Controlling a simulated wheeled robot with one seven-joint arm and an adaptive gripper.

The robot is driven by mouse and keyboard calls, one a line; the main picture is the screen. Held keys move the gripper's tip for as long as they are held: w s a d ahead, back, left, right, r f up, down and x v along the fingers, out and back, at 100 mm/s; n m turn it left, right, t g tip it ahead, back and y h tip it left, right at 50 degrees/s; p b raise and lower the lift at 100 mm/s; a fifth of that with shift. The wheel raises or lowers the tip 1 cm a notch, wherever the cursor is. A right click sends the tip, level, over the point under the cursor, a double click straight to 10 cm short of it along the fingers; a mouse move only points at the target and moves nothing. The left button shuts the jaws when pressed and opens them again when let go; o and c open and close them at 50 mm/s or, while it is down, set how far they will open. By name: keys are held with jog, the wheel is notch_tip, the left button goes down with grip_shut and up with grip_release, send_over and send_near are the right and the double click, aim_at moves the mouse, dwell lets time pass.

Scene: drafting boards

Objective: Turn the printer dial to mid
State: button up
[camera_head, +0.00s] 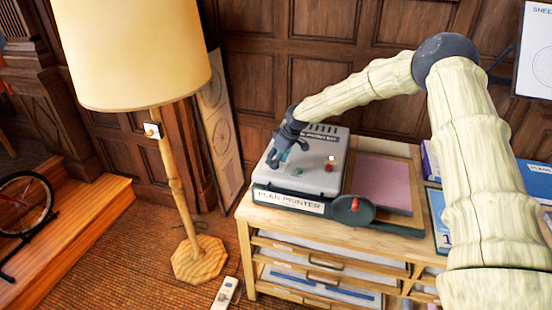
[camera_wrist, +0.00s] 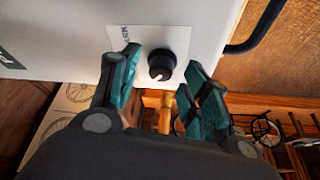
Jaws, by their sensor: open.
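The plan printer (camera_head: 345,148) is a grey box with a "PLAN PRINTER" label, on top of the wooden drawer cabinet. Its dial (camera_wrist: 161,64) is a round black knob with a pale pointer mark, set on a white plate (camera_wrist: 146,40) with partly hidden lettering. The pointer mark lies toward the bottom of the wrist view. In the head view I cannot make out the dial by my gripper. My gripper (camera_head: 279,157) is over the printer's left part. In the wrist view my gripper (camera_wrist: 158,70) is open, its teal-padded fingers on either side of the dial, with visible gaps.
A green button (camera_head: 297,171) and a red button (camera_head: 329,167) sit on the printer. A dark round tray (camera_head: 352,212) with a red part juts out at the front. A pink sheet (camera_head: 382,183) lies to the right. A floor lamp (camera_head: 175,180) stands left.

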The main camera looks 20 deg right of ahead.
jog(key=shift+w+a+f, duration=0.1)
jog(key=shift+a+f, duration=0.05)
jog(key=shift+f, duration=0.25)
jog(key=c, duration=1)
jog(key=shift+c, duration=0.2)
jog(key=shift+m, duration=0.3)
jog(key=m+b, duration=0.1)
jog(key=m, duration=0.1)
jog(key=m+t+h+b, duration=0.1)
jog(key=shift+a+m+h+b, duration=0.15)
jog(key=shift+m+h+b, duration=0.15)
jog(key=shift+m+b, duration=0.1)
jog(key=shift+a+r+m+h+b, duration=0.1)
jog(key=shift+m+h+b, duration=0.5)
jog(key=shift+m, duration=0.7)
jog(key=shift+a+m+h+b, duration=0.1)
jog(key=shift+m+h+b, duration=0.45)
jog(key=shift+m, duration=1.05)
